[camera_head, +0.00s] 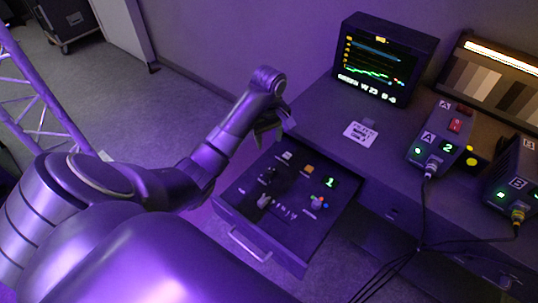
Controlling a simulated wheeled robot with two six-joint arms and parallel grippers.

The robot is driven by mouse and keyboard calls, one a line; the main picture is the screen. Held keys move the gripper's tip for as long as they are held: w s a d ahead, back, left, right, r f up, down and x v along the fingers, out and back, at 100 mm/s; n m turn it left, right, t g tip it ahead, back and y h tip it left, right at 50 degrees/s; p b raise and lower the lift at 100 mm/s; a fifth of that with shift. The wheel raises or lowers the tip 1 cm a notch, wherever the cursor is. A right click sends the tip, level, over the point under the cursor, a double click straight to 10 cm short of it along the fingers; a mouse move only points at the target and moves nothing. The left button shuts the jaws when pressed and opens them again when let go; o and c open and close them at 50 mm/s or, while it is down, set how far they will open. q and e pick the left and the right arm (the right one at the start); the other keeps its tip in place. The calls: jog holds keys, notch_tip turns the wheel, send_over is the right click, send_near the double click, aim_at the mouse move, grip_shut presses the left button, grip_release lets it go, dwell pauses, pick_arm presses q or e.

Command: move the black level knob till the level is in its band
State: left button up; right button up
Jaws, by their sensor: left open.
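An open drawer (228,207) below the desk top holds a dark control panel. A small dark knob (270,172) stands on the panel's left part; I cannot tell for sure that it is the black level knob. A pale lever or knob (264,201) is nearer the front. A monitor (375,65) shows a blue line, a green trace and small marks; I cannot read the level or its band. My left gripper (274,131) is open and empty above the drawer's back left edge, apart from the controls. My right gripper is out of view.
The panel also has an orange button (308,169), a green "1" display (330,182) and a multicoloured knob (317,203). A white card (359,133) lies on the desk. Boxes A (435,134) and B (515,178) with cables are right. A truss (38,95) stands left.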

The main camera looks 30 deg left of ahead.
aim_at(269, 170)
pick_arm(q)
notch_tip(269, 170, down, 13)
jog(key=b, duration=1.2)
jog(key=shift+r, duration=0.1)
jog(key=shift+f, duration=1.2)
jog(key=c, duration=1)
